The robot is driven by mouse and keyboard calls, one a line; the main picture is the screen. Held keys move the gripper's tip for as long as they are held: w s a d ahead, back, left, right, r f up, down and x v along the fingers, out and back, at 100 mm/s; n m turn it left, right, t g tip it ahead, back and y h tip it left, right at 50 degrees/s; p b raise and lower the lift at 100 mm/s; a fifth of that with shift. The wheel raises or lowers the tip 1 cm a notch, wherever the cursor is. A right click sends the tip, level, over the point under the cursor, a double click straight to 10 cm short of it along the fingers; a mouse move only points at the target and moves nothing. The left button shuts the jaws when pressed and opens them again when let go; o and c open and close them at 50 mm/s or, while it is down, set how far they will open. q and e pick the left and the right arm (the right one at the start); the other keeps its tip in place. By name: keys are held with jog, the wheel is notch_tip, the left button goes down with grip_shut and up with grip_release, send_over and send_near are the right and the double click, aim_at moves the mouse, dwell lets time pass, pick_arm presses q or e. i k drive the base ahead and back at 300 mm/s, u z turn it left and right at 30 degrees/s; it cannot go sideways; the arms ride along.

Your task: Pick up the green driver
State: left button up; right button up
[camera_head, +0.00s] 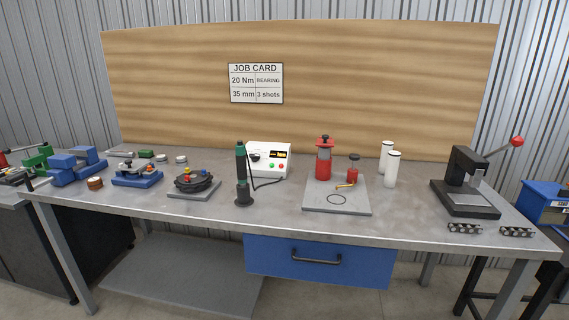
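Neither of my grippers is in view, and nothing is touching the driver.
The steel bench (270,210) is clear in front of the driver. A black turntable (194,182) sits to its left, and a grey plate (337,207) with a red dispenser (324,160) to its right. A black lever press (468,185) stands far right.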

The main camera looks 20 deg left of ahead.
aim_at(241, 159)
jog(key=u, duration=1.6)
jog(key=i, duration=2.05)
jog(key=z, duration=1.55)
